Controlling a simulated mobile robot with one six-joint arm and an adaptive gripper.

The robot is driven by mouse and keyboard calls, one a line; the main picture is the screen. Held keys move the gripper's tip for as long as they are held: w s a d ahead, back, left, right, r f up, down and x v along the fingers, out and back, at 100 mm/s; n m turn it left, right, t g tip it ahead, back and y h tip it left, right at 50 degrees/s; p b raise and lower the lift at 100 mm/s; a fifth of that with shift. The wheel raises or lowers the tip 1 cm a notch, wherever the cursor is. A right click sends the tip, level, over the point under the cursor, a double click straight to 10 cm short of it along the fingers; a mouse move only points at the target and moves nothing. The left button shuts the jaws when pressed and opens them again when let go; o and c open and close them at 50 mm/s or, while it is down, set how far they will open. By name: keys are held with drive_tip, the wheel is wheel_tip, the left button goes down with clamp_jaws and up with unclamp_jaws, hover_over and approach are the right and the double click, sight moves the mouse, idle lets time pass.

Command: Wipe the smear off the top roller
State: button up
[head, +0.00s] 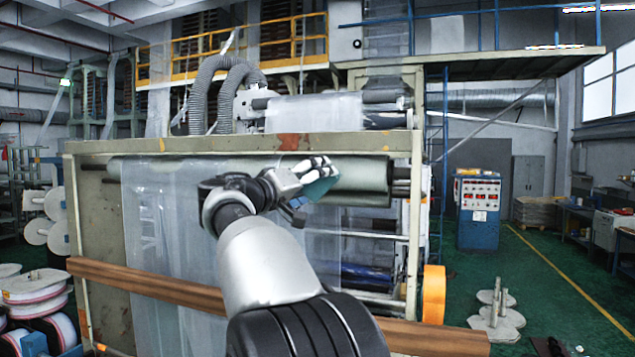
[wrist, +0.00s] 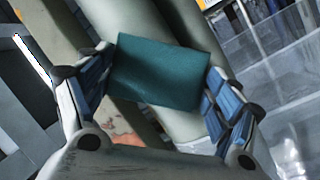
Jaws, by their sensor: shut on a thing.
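The top roller (head: 362,173) is a long grey-green cylinder lying across the machine, just below the frame's top beam. It also shows in the wrist view (wrist: 190,30), running behind a flat teal pad (wrist: 162,72). My gripper (head: 317,170) is shut on this pad, which sits between the two fingers and also shows in the head view (head: 320,187). The gripper and pad are in front of the roller's right half. I cannot tell whether the pad touches the roller. I see no clear smear on the visible roller surface; the part behind the pad and gripper is hidden.
The frame's top beam (head: 230,143) runs just above the roller and has a reddish-brown patch. Clear film (head: 160,220) hangs from the roller. A brown wooden rail (head: 150,286) crosses low in front. A blue control cabinet (head: 478,212) stands right; the green floor there is partly free.

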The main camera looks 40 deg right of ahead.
sight(351, 180)
drive_tip(key=shift+w+a+p, duration=1.15)
drive_tip(key=shift+w+a, duration=0.15)
drive_tip(key=shift+w, duration=1.3)
drive_tip(key=shift+s+d+f+b, duration=0.1)
drive_tip(key=shift+s+d+b, duration=0.45)
drive_tip(key=shift+s+b, duration=0.6)
drive_tip(key=shift+s+d+r+b, duration=0.1)
drive_tip(key=shift+s+d+b, duration=0.5)
drive_tip(key=shift+s+b, duration=0.55)
drive_tip(key=shift+s+d+f+b, duration=0.1)
drive_tip(key=shift+s+d+b, duration=0.45)
drive_tip(key=shift+s+b, duration=0.6)
drive_tip(key=shift+s+d+b, duration=0.4)
drive_tip(key=shift+s+b, duration=0.1)
drive_tip(key=shift+s, duration=0.25)
drive_tip(key=shift+s+d+b, duration=0.45)
drive_tip(key=shift+s+b, duration=0.05)
drive_tip(key=shift+s, duration=0.25)
drive_tip(key=shift+s+d+b, duration=0.4)
drive_tip(key=shift+s+b, duration=0.1)
drive_tip(key=shift+s, duration=0.25)
drive_tip(key=shift+a, duration=0.1)
drive_tip(key=shift+s+a+f+b, duration=0.2)
drive_tip(key=shift+a+f+b, duration=0.15)
drive_tip(key=shift+b, duration=0.5)
drive_tip(key=a+b, duration=0.1)
drive_tip(key=s+a+b, duration=0.1)
drive_tip(key=s+a+f+b, duration=0.1)
drive_tip(key=a, duration=0.1)
drive_tip(key=shift+f, duration=0.1)
